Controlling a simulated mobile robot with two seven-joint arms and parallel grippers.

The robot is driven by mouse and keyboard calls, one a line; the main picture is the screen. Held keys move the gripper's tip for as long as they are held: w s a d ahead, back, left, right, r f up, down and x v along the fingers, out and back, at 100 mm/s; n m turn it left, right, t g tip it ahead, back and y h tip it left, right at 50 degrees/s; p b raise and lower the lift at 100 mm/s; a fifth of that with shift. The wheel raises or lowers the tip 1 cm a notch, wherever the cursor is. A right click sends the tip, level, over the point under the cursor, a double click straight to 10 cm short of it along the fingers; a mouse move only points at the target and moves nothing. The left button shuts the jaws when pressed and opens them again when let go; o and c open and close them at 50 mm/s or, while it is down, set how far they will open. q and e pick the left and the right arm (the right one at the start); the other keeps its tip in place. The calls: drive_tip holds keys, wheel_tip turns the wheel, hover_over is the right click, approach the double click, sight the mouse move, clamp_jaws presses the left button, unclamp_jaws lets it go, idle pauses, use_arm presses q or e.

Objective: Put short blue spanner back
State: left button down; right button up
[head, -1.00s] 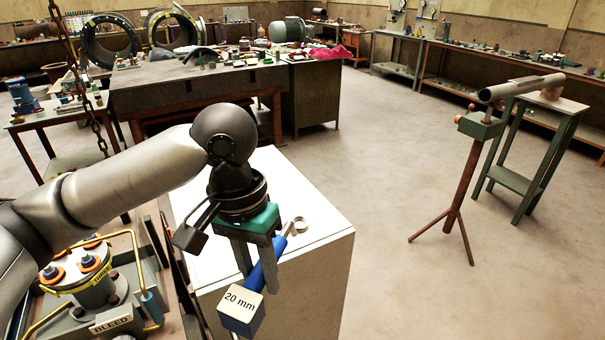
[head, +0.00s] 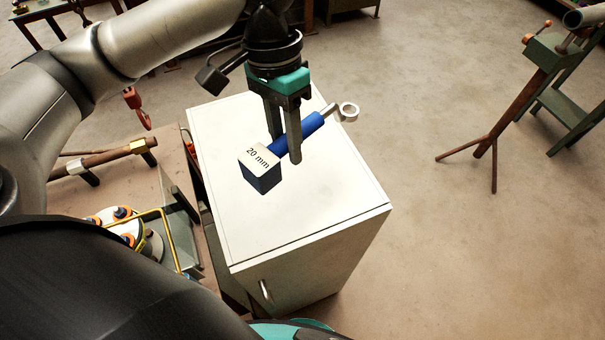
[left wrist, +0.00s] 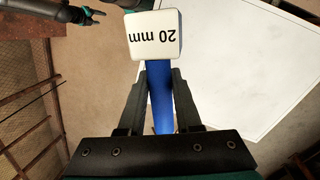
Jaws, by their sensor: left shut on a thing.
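The short blue spanner (head: 305,135) has a blue handle, a silver ring end and a block marked "20 mm" (head: 262,170). My left gripper (head: 284,150) is shut on the blue handle, with its fingers pointing down. In the head view the spanner appears over the white cabinet top (head: 310,205), ring end to the upper right; I cannot tell the gap below it. In the left wrist view the blue handle (left wrist: 160,95) lies between the two fingers, with the block beyond the tips. My right gripper (left wrist: 92,15) shows small at the top left there; its jaws are unclear.
A brown bench with a pipe (head: 100,160) and a yellow-railed pump unit (head: 135,232) stands left of the cabinet. A pipe stand (head: 490,145) on tripod legs stands at the right. Open floor (head: 450,250) lies right of the cabinet.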

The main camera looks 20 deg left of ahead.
use_arm(q)
drive_tip(key=shift+w+a+f+b+x, duration=0.1)
drive_tip(key=shift+w+a+b+x, duration=0.25)
drive_tip(key=shift+x, duration=2.2)
drive_tip(key=shift+w+a+f+b+x, duration=0.15)
drive_tip(key=shift+w+a+x, duration=0.25)
drive_tip(key=shift+x, duration=2.15)
drive_tip(key=shift+w+a+f+b+x, duration=0.1)
drive_tip(key=shift+w+a+b+x, duration=0.3)
drive_tip(key=shift+x, duration=2.2)
drive_tip(key=c, duration=0.6)
unclamp_jaws()
drive_tip(key=shift+f, duration=0.1)
drive_tip(key=shift+w, duration=0.1)
drive_tip(key=p+v, duration=0.1)
drive_tip(key=v, duration=1.1)
